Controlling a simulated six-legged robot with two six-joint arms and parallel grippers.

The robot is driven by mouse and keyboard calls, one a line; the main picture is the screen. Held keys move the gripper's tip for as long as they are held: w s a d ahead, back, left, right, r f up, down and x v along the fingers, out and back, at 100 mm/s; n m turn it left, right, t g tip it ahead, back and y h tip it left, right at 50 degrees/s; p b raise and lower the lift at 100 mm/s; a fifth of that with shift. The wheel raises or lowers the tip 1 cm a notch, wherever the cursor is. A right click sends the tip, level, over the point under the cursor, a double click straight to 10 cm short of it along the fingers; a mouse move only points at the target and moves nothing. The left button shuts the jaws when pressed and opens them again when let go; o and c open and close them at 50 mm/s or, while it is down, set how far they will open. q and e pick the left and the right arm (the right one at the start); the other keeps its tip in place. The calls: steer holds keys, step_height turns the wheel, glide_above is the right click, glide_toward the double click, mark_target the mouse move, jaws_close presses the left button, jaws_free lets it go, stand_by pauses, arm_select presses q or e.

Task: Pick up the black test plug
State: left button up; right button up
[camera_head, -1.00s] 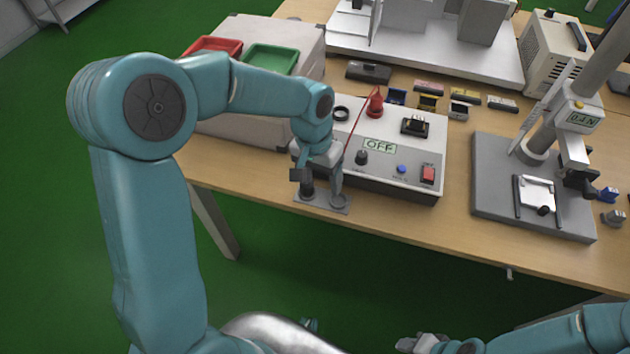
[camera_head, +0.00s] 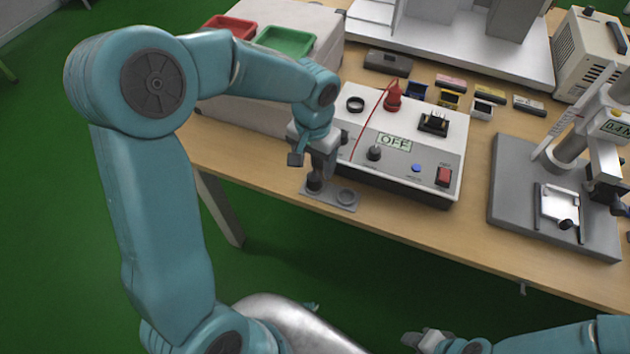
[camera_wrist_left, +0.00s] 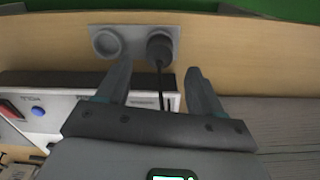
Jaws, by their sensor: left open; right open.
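The black test plug (camera_head: 314,183) stands in the left hole of a small grey holder plate (camera_head: 345,206) at the table's front edge. In the left wrist view the plug (camera_wrist_left: 159,46) shows its round black top, with a dark cable running from it toward the gripper. My left gripper (camera_head: 309,163) is open above the plug. In the left wrist view its two fingers (camera_wrist_left: 158,70) point toward the plug, which lies between their lines just beyond the tips; nothing is held. My right gripper (camera_head: 426,340) is low at the bottom, away from the table.
A tester box (camera_head: 400,165) reading OFF, with a red plug (camera_head: 393,97) on top, stands right behind the holder. Red (camera_head: 230,26) and green (camera_head: 286,41) trays sit on a grey cabinet. A grey press stand (camera_head: 510,190) is at right.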

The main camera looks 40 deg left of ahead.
mark_target(314, 172)
arm_select(q)
steer(key=shift+s+f, duration=0.1)
steer(key=shift+f, duration=0.3)
step_height(314, 172, down, 5)
steer(key=shift+s+r, duration=0.1)
steer(key=shift+r, duration=0.05)
steer(key=shift+d, duration=0.1)
steer(key=shift+c, duration=0.4)
steer(key=c, duration=1.1)
steer(key=shift+r, duration=0.15)
